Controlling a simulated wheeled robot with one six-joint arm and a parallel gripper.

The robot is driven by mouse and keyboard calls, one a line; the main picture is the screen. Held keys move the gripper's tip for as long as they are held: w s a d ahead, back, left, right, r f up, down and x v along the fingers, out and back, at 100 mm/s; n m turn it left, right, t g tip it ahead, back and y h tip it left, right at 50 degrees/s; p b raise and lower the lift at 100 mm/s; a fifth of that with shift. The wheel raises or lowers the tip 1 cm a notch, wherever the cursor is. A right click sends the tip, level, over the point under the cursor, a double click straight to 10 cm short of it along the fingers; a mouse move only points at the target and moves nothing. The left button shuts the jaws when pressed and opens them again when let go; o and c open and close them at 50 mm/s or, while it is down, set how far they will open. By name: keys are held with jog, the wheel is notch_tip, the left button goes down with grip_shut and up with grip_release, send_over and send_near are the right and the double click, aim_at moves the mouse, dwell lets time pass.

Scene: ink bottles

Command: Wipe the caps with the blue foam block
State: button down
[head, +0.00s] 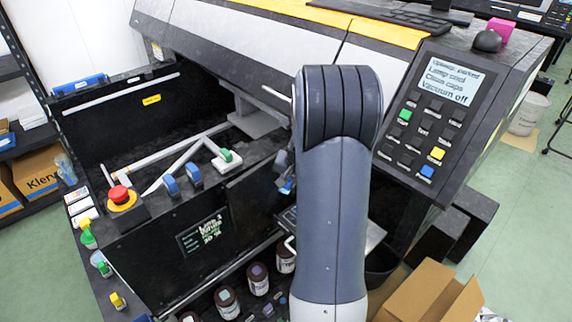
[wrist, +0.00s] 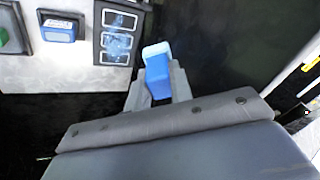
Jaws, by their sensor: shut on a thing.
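The blue foam block (wrist: 157,70) is between the grey fingers of my gripper (wrist: 158,88) in the wrist view, its paler end pointing away from me. My gripper is shut on it. In the head view a small blue part of the block (head: 288,187) shows left of my arm, which hides most of the gripper. In the wrist view a dark plate with three white-rimmed rectangles (wrist: 120,36), which look like the caps, lies left of the block. The block is apart from them in the picture; its height above them is unclear. My arm mostly hides this plate in the head view.
The printer's open bay (head: 160,130) has a red stop button (head: 120,195) on its corner. A control panel (head: 430,110) stands right, its screen reading "Clean caps". Ink bottles (head: 258,278) stand on a low shelf. A cardboard box (head: 430,295) is open at lower right.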

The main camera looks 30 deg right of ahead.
jog(key=shift+w+d+r+m, duration=0.15)
jog(key=shift+d+r+m, duration=0.15)
jog(key=shift+d+r, duration=0.4)
jog(key=shift+d+f, duration=0.1)
notch_tip(320, 180, down, 5)
jog(key=b, duration=0.3)
jog(key=shift+r, duration=0.25)
